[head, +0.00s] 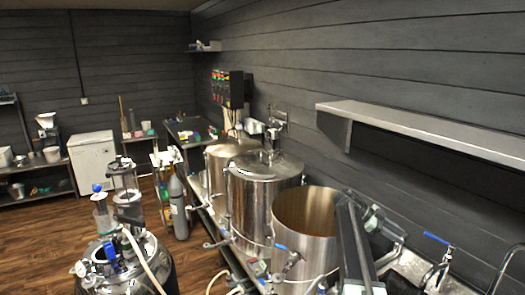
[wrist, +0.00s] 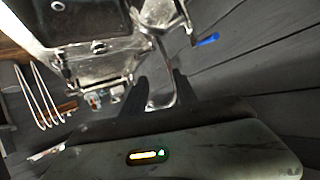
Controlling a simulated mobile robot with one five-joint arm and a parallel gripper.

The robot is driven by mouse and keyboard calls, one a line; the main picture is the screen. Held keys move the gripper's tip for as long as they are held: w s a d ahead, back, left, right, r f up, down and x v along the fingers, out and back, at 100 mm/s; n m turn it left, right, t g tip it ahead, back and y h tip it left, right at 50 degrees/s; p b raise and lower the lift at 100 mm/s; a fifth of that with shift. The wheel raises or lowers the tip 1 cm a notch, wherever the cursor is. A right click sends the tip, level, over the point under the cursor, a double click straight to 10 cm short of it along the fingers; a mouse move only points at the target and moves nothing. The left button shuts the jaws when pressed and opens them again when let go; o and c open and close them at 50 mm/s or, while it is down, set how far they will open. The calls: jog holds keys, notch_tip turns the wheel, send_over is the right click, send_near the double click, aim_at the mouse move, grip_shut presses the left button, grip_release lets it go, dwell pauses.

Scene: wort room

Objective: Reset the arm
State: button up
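My arm rises at the lower right of the head view, in front of the sink and beside the open steel kettle (head: 305,215). In the wrist view, my gripper (wrist: 160,82) shows as two dark fingers standing apart. Nothing is seen held between them. A curved metal tap spout (wrist: 164,101) shows between and beyond the fingers. I cannot tell its distance from them. A pale housing with a small lit indicator, likely mine, fills the bottom of the wrist view.
A blue-handled tap (head: 437,262) stands at the sink. A wall shelf (head: 430,131) juts out above right. A lidded steel kettle (head: 262,195) stands farther back. A metal vessel with hoses (head: 125,268) stands at front left. Open wooden floor (head: 40,235) lies at left.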

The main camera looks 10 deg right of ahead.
jog(key=s+a+f+n+t+y+b, duration=0.1)
jog(key=s+a+f+n, duration=0.4)
jog(key=a, duration=1)
jog(key=s+a+f+n+t+y+b, duration=0.2)
jog(key=s+a+f+n+y, duration=0.3)
jog(key=a+f+n, duration=0.3)
jog(key=s+a+f+n+t+y+b, duration=0.2)
jog(key=s+a+f+n+y, duration=0.3)
jog(key=a+n, duration=0.8)
jog(key=shift+s+a+f+t, duration=0.3)
jog(key=shift+a+f+t, duration=0.45)
jog(key=shift+a, duration=3.7)
